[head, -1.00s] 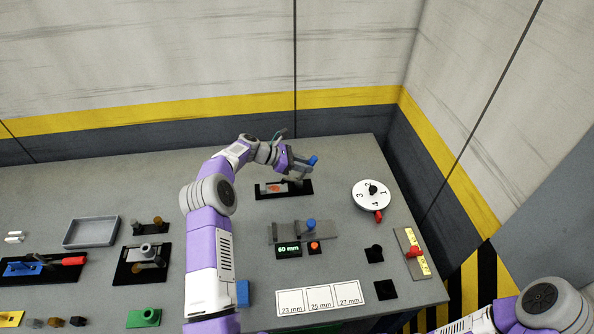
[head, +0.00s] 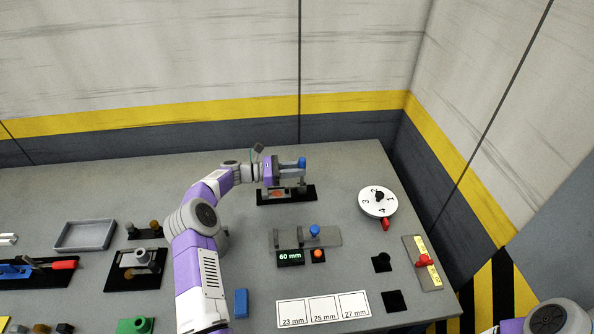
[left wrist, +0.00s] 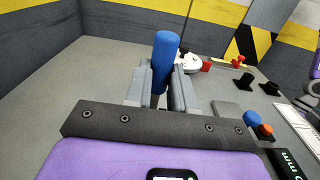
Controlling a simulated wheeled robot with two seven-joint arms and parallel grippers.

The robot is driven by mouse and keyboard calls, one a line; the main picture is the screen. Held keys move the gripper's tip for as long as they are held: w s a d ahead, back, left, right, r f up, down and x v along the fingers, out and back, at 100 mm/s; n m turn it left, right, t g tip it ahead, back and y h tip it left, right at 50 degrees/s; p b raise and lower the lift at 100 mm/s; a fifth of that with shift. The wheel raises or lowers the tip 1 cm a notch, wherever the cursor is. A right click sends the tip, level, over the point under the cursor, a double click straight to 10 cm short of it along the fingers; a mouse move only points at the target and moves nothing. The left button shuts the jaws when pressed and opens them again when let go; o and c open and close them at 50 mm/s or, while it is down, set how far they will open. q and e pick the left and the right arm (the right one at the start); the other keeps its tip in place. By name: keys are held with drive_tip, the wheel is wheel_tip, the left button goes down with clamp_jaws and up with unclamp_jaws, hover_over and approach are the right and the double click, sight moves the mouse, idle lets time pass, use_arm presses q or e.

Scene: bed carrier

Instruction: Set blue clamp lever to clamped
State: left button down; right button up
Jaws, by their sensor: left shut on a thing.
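The blue clamp lever (head: 301,162) stands over a black clamp base (head: 305,197) at the back of the table. An orange-red patch (head: 277,194) shows on the grey part of that fixture. My left gripper (head: 293,169) is shut on the lever. In the left wrist view the blue handle (left wrist: 165,62) stands up between the two grey fingers (left wrist: 166,95). The lever's pivot is mostly hidden by the gripper and fingers. My right arm shows only at the bottom right, and its gripper is out of view.
A grey slide with a blue knob (head: 315,231) and a 60 mm display (head: 290,257) lies in front. A white numbered dial (head: 378,201) is to the right. A grey tray (head: 86,236) and other fixtures lie left. The wall is behind.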

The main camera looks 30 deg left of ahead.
use_arm(q)
drive_tip(key=c, duration=0.9)
unclamp_jaws()
drive_tip(key=shift+c, duration=0.2)
drive_tip(key=shift+a, duration=0.15)
drive_tip(key=v, duration=0.7)
drive_tip(key=shift+s+a, duration=0.15)
drive_tip(key=shift+s, duration=0.05)
